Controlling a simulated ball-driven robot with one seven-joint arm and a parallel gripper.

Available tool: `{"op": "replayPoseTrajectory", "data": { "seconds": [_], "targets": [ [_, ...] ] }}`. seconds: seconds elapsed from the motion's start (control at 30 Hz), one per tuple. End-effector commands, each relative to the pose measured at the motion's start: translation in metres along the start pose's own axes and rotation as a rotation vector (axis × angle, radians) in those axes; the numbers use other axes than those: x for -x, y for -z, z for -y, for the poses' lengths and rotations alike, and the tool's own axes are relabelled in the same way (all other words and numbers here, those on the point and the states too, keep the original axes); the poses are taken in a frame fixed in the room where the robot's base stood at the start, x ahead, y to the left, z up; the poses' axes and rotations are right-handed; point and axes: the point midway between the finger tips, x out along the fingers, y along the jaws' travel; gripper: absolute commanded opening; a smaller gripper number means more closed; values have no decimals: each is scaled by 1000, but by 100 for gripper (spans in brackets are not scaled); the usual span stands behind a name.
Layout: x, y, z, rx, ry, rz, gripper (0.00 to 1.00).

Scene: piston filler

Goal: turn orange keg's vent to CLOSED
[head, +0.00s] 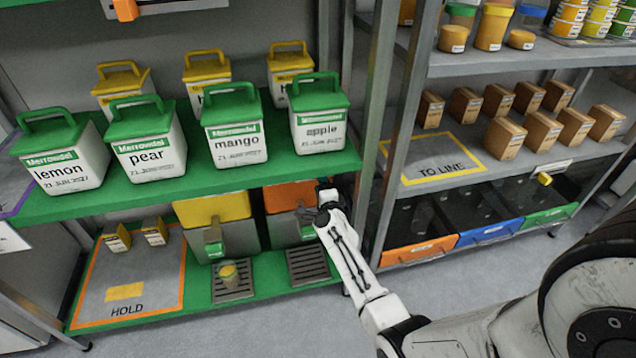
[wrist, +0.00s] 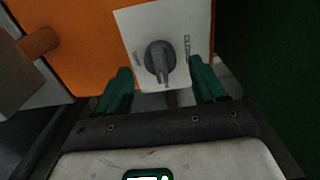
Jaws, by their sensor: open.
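The orange keg (head: 289,197) stands on the lower green shelf, right of a yellow-topped keg, partly hidden by my arm in the head view. In the wrist view the orange keg (wrist: 75,35) fills the upper left. Its vent is a dark grey knob (wrist: 160,60) on a white plate (wrist: 126,25). Lettering stands on both sides of the knob; the right one seems to read CLOSED, the left one is hard to read. The knob's pointer aims down, toward me. My gripper (wrist: 163,92) is open, its green fingers either side of and just short of the knob. It also shows in the head view (head: 322,198).
The upper green shelf (head: 330,165) lies close above my gripper. A yellow-topped keg (head: 215,208) stands to the left, with drip grates (head: 308,266) in front. A grey shelf post (head: 375,200) stands close on the right.

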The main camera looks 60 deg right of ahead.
Motion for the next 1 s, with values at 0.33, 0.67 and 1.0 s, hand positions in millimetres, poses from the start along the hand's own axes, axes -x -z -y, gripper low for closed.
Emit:
{"op": "replayPoseTrajectory", "data": {
  "seconds": [0.33, 0.67, 1.0],
  "targets": [
    [-21, 0, 0, 0, -1, 0, 70],
    [-20, 0, 0, 1, -1, 1, 57],
    [-20, 0, 0, 1, -1, 1, 24]
  ]
}}
